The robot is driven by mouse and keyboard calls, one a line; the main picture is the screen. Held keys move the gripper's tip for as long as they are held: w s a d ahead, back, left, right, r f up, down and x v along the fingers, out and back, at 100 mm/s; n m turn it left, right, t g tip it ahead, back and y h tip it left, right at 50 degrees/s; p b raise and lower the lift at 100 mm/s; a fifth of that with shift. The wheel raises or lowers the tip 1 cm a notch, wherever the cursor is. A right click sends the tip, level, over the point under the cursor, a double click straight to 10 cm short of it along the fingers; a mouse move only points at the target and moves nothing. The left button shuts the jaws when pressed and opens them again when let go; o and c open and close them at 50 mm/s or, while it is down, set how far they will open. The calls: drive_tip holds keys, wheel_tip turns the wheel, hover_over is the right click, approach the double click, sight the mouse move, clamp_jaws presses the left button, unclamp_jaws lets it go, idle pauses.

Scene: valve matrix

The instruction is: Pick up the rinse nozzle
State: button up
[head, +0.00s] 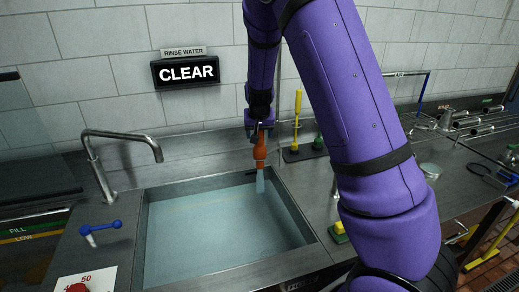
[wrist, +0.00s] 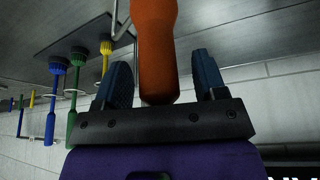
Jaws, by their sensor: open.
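The rinse nozzle (head: 260,152), which I take to be the orange piece, is upright above the right back part of the sink in the head view. A pale blue streak shows below it; I cannot tell if it is a tip or water. In the wrist view the orange nozzle (wrist: 157,40) lies between the two dark blue fingers of my gripper (wrist: 163,80). The fingers are open, with a gap to the nozzle on each side. In the head view my gripper (head: 259,127) is at the nozzle's upper end, partly hidden by my wrist.
The water-filled sink (head: 139,250) has a steel faucet (head: 122,135) on its left. Yellow (head: 297,110) and green (head: 318,143) tools stand right of the nozzle; the wrist view also shows a blue tool (wrist: 57,68). A CLEAR sign (head: 187,71) hangs on the tiled wall.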

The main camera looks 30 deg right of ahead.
drive_tip(key=shift+f, duration=0.1)
clamp_jaws()
idle(0.3)
